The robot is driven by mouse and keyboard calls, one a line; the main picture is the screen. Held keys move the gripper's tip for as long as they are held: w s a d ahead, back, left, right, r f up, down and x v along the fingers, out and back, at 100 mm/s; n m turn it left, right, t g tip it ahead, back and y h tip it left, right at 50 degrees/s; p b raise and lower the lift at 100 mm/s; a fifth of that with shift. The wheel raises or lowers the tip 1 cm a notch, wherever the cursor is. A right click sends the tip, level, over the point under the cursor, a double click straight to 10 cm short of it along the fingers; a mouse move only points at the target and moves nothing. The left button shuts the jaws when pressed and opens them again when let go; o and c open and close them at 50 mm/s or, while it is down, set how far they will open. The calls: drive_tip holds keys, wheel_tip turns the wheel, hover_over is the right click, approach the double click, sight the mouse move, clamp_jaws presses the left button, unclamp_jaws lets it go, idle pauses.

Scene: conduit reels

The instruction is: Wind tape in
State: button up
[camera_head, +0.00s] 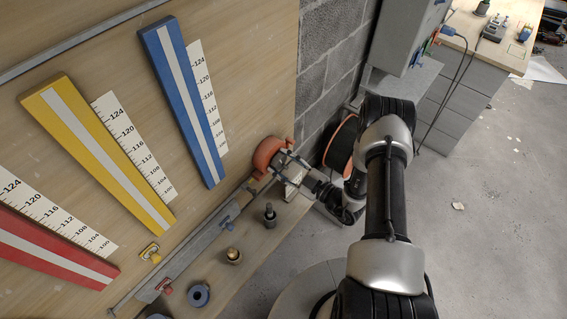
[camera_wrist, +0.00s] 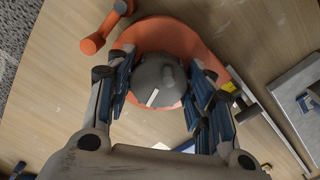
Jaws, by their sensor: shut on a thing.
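An orange tape reel (camera_head: 268,151) is mounted on the wooden board at the lower end of the blue strip. In the wrist view the orange reel body (camera_wrist: 205,50) lies behind a round grey knob (camera_wrist: 158,78) with a white mark. An orange crank-like arm (camera_wrist: 106,27) sticks out at the upper left. My gripper (camera_wrist: 160,80) has its fingers on both sides of the knob and is shut on it. In the head view my gripper (camera_head: 284,162) reaches the reel from the right and hides part of it. I cannot make out the tape itself.
Red (camera_head: 50,248), yellow (camera_head: 98,150) and blue (camera_head: 182,100) strips with number scales stand on the board. A grey rail (camera_head: 190,255) runs below them. A dark post (camera_head: 270,215), brass knob (camera_head: 233,255) and blue ring (camera_head: 199,294) stand on the ledge. A black-orange drum (camera_head: 342,145) is behind my arm.

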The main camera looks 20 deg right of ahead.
drive_tip(key=shift+m, duration=1.2)
drive_tip(key=o, duration=1.1)
drive_tip(key=shift+s, duration=0.1)
drive_tip(key=v, duration=1.2)
drive_tip(key=shift+a, duration=0.1)
